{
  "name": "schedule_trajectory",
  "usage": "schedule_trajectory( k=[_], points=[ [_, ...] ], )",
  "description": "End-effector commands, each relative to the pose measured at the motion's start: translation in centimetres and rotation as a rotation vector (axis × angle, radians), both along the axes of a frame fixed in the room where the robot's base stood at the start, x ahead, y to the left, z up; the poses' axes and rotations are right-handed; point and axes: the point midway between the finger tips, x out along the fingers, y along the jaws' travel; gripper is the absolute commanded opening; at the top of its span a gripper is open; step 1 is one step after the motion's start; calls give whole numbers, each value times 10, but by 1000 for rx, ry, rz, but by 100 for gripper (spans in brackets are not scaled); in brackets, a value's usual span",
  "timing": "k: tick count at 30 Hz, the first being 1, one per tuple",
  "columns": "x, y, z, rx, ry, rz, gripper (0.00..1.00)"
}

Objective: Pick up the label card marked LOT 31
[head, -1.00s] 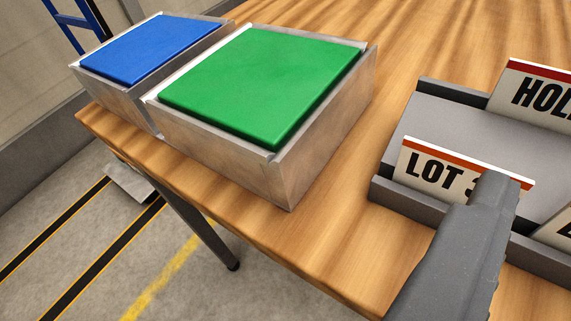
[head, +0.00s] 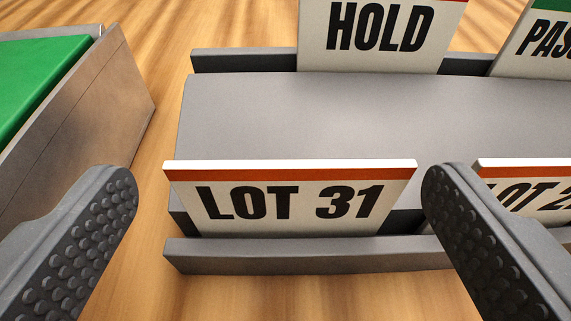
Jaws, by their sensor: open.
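The LOT 31 label card (head: 290,200) is white with an orange-red band along its top and bold black lettering. It stands upright in the front slot of a grey card rack (head: 300,258); its lower edge is hidden behind the rack's front lip. My gripper (head: 280,190) is open, with one finger to the left of the card and the other to its right. The right finger is close to the card's right edge; the left finger is farther off. I cannot tell whether the right finger touches the card.
Another LOT card (head: 520,180) stands right of the right finger, partly hidden by it. A HOLD card (head: 380,28) and a green-topped PASS card (head: 545,45) stand in the back row. A metal box with a green top (head: 35,105) is at left on the wooden table.

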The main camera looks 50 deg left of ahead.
Motion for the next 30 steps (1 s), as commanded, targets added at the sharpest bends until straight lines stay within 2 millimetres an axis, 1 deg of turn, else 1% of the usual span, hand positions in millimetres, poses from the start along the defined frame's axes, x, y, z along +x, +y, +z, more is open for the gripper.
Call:
schedule_trajectory(
  k=[5, 13, 22, 25, 26, 30],
  points=[
    [9, 8, -4, 1, -1, -1, 88],
    [31, 31, -13, 0, -1, 0, 88],
    [34, 34, -14, -1, 0, -1, 88],
    [34, 34, -14, -1, 0, -1, 60],
    [34, 34, -14, -1, 0, -1, 55],
    [34, 34, -14, 0, 0, -1, 55]
  ],
)
